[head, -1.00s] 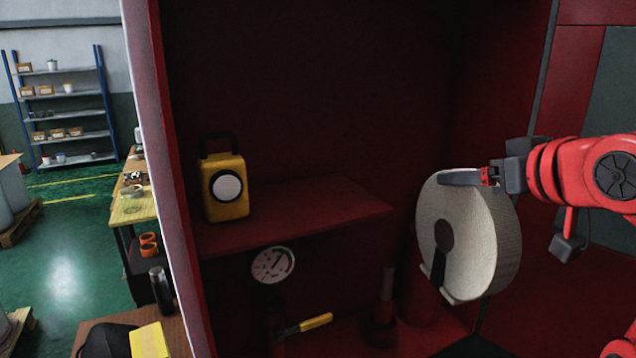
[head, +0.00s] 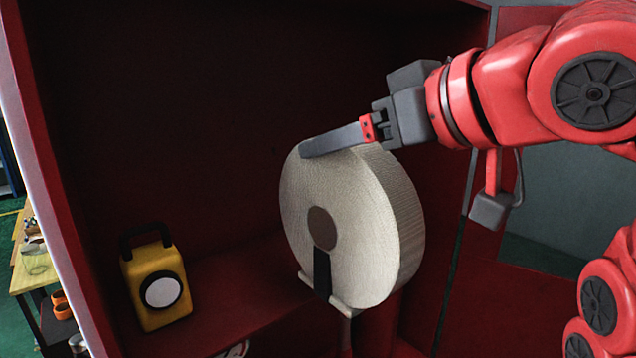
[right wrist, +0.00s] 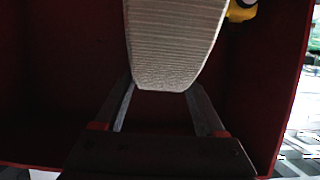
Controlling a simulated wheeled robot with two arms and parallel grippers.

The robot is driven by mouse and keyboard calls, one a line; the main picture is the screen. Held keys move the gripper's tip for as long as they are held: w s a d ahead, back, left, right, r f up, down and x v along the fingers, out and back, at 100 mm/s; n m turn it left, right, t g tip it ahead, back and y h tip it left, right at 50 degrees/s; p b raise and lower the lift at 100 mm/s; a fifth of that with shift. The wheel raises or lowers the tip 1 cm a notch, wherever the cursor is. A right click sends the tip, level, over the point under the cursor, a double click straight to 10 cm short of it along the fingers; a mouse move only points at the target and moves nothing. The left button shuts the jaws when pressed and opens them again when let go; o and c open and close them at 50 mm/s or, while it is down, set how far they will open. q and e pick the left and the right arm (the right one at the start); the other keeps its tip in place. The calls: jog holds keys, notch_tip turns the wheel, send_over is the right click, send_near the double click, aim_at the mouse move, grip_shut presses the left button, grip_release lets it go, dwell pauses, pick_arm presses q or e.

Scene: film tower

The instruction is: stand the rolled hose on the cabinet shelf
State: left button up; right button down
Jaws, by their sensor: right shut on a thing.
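The rolled hose (head: 380,220) is a thick pale disc with a brown core and a dark strap ending in a light fitting at its lower edge. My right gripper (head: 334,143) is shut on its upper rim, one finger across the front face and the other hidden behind. In the right wrist view the hose (right wrist: 178,40) sits between both fingers (right wrist: 162,88). The hose is upright, near the right end of the red cabinet shelf (head: 235,285). I cannot tell whether its lower edge touches the shelf. My left gripper is not in view.
A yellow lamp (head: 155,278) with a black handle stands on the shelf's left part. Between it and the hose the shelf looks bare. The cabinet's left wall (head: 60,200) edges the opening. A gauge (head: 236,350) shows partly below the shelf.

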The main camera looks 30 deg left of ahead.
jog(key=a, duration=0.2)
jog(key=w+a, duration=0.1)
jog(key=a, duration=0.1)
jog(key=w+a, duration=0.1)
jog(key=a, duration=0.2)
jog(key=shift+w+b, duration=0.2)
jog(key=shift+b, duration=0.1)
jog(key=shift+w+a+r, duration=0.1)
jog(key=shift+w+a, duration=0.3)
jog(key=shift+a, duration=0.4)
jog(key=shift+w+a+p, duration=1.25)
jog(key=shift+w+a, duration=0.5)
jog(key=shift+a, duration=2.2)
notch_tip(320, 180, down, 7)
jog(key=p, duration=0.2)
jog(key=shift+p, duration=0.3)
jog(key=shift+a, duration=0.1)
